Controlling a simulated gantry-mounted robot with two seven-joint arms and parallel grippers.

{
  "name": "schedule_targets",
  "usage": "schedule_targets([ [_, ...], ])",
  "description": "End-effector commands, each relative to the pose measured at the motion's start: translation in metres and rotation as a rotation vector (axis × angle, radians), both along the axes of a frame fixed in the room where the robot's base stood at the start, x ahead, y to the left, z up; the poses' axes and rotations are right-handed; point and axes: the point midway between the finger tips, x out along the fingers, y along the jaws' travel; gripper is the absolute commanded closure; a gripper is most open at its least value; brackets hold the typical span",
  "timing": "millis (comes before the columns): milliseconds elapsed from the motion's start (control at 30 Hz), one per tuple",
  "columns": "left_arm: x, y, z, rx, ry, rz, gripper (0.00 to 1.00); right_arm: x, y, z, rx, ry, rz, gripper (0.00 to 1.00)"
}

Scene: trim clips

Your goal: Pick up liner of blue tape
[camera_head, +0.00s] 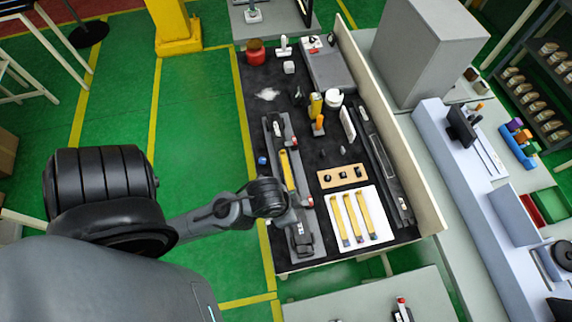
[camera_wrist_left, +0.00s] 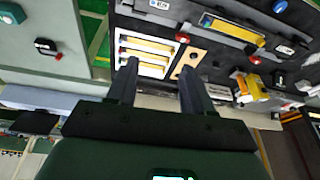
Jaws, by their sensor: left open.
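Three yellow strips lie side by side on a white tray (camera_head: 330,197) at the front of the dark worktable; the middle strip (camera_head: 353,217) sits between the other two. Their front ends have small coloured tips, too small to tell which is blue. The tray with the strips also shows in the left wrist view (camera_wrist_left: 120,46). My left gripper (camera_wrist_left: 158,82) is open, with nothing between its fingers. In the head view its arm reaches in from the left, left of the tray, above a long grey trim part (camera_head: 272,150).
Another yellow strip (camera_head: 287,168) lies on the grey trim part. A tan block with dark holes (camera_head: 343,176) lies behind the tray. A long dark rail (camera_head: 380,165) and a raised board (camera_head: 385,120) bound the table's right side. Bottles and a red jar (camera_head: 256,52) stand farther back.

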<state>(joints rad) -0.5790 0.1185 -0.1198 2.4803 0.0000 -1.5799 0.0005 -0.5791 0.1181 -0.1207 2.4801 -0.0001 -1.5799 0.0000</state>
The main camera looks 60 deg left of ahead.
Motion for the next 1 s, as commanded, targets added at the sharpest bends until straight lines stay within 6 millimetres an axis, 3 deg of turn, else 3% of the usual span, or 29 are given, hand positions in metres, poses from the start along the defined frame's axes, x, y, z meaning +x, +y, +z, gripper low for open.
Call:
schedule_targets([
  [233, 0.022, -0.002, -0.015, 0.010, -0.039, 0.026, 0.49, -0.001, -0.003, -0.003, -0.010, 0.002, 0.005, 0.57],
  [467, 0.083, -0.003, -0.060, -0.013, -0.141, 0.116, 0.49, -0.001, -0.002, -0.010, -0.008, 0.003, 0.004, 0.57],
  [567, 0.110, 0.006, -0.085, -0.053, -0.161, 0.180, 0.49, -0.001, -0.002, -0.013, -0.006, 0.002, 0.002, 0.57],
  [767, 0.148, 0.053, -0.129, -0.145, -0.111, 0.372, 0.49, -0.001, -0.001, -0.019, -0.001, 0.002, 0.000, 0.57],
  [900, 0.160, 0.112, -0.147, -0.191, -0.017, 0.585, 0.49, -0.001, 0.000, -0.023, 0.001, 0.002, -0.002, 0.57],
  [1000, 0.161, 0.161, -0.150, -0.208, 0.059, 0.776, 0.49, -0.001, 0.001, -0.025, 0.003, 0.001, -0.003, 0.57],
])
